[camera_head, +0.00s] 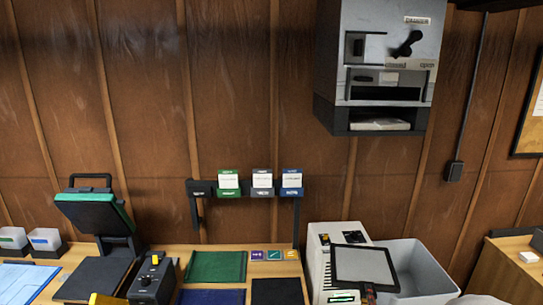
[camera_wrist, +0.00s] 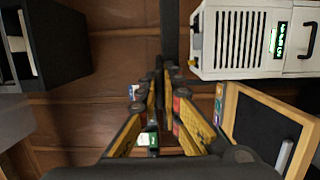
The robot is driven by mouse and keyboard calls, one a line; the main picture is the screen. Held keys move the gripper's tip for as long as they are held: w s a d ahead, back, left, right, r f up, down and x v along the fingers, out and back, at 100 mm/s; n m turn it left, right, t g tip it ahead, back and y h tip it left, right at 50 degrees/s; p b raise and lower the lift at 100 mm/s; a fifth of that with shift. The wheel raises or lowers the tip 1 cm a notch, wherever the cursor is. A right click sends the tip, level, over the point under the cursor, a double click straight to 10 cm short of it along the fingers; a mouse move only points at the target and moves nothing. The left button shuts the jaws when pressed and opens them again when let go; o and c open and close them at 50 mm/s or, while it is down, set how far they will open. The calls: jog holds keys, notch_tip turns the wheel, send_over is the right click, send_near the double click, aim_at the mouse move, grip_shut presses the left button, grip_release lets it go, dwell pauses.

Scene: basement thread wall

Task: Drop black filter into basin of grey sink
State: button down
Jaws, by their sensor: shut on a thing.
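The black filter (camera_head: 364,266) is a flat panel with a black frame and a greyish face. In the head view it is tilted, overlapping the white machine and the near left part of the grey sink (camera_head: 425,262). The sink's basin opens to the right of the filter; part of it is hidden. In the wrist view my gripper (camera_wrist: 163,75) has its yellow-and-black fingers closed together on a dark upright strip, the filter (camera_wrist: 170,28) seen edge-on. My gripper is hardly seen in the head view.
A white machine (camera_head: 325,250) stands directly left of the sink. A grey wall cabinet (camera_head: 378,65) hangs above. Green, blue and black mats (camera_head: 215,266) lie on the bench. A wooden desk (camera_head: 500,270) stands at the right.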

jog(key=s+a+f+n+y+b, duration=0.1)
jog(key=a+f+b, duration=0.2)
jog(key=a+f, duration=0.2)
jog(key=s+a+f+n+y+b, duration=0.1)
jog(key=a+f, duration=0.4)
jog(key=f, duration=0.7)
jog(key=shift+s+a+y+b, duration=0.15)
jog(key=shift+a+y+b, duration=0.15)
jog(key=shift+y+b, duration=0.55)
jog(key=shift+f+h, duration=0.1)
jog(key=shift+h, duration=0.15)
